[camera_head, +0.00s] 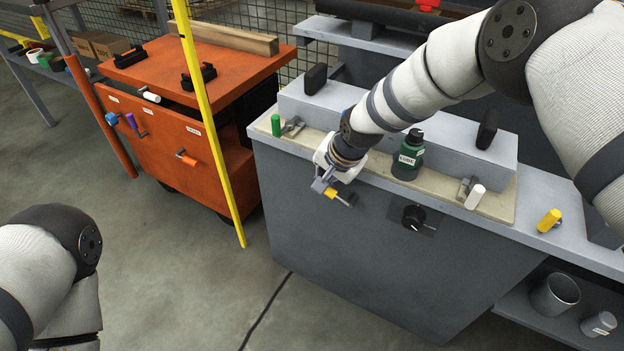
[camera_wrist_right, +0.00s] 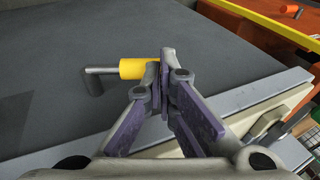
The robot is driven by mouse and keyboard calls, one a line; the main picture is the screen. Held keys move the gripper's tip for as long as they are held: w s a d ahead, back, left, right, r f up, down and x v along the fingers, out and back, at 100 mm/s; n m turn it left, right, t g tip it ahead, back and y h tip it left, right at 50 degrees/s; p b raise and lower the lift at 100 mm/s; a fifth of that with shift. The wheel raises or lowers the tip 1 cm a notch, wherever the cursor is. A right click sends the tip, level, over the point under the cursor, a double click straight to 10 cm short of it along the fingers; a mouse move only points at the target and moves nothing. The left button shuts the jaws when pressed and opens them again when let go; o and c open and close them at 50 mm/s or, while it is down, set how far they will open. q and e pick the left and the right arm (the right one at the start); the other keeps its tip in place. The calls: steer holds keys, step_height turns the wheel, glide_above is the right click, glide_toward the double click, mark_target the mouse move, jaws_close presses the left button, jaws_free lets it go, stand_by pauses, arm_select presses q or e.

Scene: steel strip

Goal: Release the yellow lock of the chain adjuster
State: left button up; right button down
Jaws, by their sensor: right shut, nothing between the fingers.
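A yellow lock handle (camera_head: 349,198) projects from the front face of the grey cabinet, just below its top edge. In the right wrist view it shows as a yellow cylinder (camera_wrist_right: 137,68) on a bent grey rod. My right gripper (camera_head: 322,186) is beside this handle. In the right wrist view its purple-padded fingers (camera_wrist_right: 164,70) are shut with nothing between them, their tips close against the yellow end. I cannot tell whether they touch it. My left gripper is not in view; only my left arm shows at the lower left.
A green bottle (camera_head: 408,157), a green-handled lever (camera_head: 276,125) and a white-handled lever (camera_head: 475,196) stand on the cabinet's ledge. A black knob (camera_head: 413,217) is on its front. Another yellow handle (camera_head: 549,220) is farther right. A yellow post (camera_head: 205,110) stands before the orange cart (camera_head: 180,130).

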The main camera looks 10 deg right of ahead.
steer(key=shift+w+d+f, duration=0.1)
steer(key=shift+d+f, duration=0.05)
steer(key=shift+f, duration=0.35)
arm_select(q)
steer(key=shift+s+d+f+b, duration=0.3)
steer(key=shift+b, duration=0.05)
arm_select(e)
steer(key=shift+w+a+f, duration=0.15)
steer(key=shift+a+f, duration=0.05)
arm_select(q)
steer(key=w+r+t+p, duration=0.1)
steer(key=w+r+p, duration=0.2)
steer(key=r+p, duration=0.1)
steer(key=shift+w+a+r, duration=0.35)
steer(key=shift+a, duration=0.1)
arm_select(e)
steer(key=a+v, duration=0.1)
steer(key=v, duration=0.5)
steer(key=w+a+r+v, duration=0.1)
steer(key=v, duration=0.6)
steer(key=shift+w+r, duration=0.15)
steer(key=shift+r, duration=0.25)
